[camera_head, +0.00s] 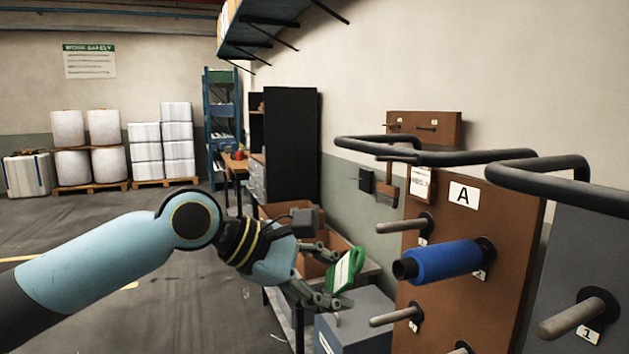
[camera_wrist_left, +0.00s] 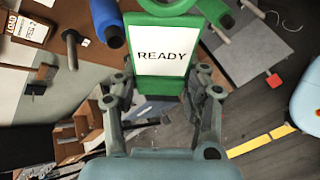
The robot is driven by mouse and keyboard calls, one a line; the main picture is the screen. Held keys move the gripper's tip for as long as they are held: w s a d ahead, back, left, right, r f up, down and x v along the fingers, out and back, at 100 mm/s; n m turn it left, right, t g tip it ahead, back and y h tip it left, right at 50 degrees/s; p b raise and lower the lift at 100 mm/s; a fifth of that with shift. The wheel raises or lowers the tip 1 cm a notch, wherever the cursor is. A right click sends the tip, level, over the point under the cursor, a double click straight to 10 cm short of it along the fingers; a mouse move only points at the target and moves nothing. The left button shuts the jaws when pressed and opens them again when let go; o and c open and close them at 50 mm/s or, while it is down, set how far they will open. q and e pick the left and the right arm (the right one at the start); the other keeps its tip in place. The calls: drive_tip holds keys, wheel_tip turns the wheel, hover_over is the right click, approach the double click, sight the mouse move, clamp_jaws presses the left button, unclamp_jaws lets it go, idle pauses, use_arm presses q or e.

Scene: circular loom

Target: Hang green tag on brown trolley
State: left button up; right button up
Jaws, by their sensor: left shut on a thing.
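My left gripper (camera_head: 335,278) is shut on the green tag (camera_head: 347,268), in front and to the left of the brown trolley. The left wrist view shows the tag (camera_wrist_left: 160,15) between the fingers (camera_wrist_left: 163,88), its white face reading READY; its upper end runs out of frame. The brown trolley (camera_head: 505,235) stands at the right with a white A label, a dark top rail (camera_head: 450,157) and several pegs. The tag is apart from the trolley in the head view. My right gripper is not in view.
A grey trolley (camera_head: 590,255) stands close at the right edge. A grey box (camera_head: 353,325) lies below my gripper. A brown board (camera_head: 425,123) is on the wall behind. Open floor lies left.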

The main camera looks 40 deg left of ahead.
use_arm(q)
drive_tip(key=w+a+r+n+t+p, duration=0.2)
drive_tip(key=a+r+n+t+p, duration=0.15)
drive_tip(key=r+n+p, duration=0.4)
drive_tip(key=w+d+b, duration=0.1)
drive_tip(key=w+d, duration=0.1)
drive_tip(key=w, duration=0.4)
drive_tip(key=shift+d, duration=0.4)
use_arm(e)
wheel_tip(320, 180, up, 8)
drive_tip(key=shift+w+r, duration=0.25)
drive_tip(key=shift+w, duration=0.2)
use_arm(q)
drive_tip(key=shift+n+g, duration=0.25)
drive_tip(key=shift+r, duration=0.15)
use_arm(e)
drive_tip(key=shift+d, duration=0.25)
use_arm(q)
drive_tip(key=shift+w+d, duration=0.1)
drive_tip(key=shift+w, duration=0.1)
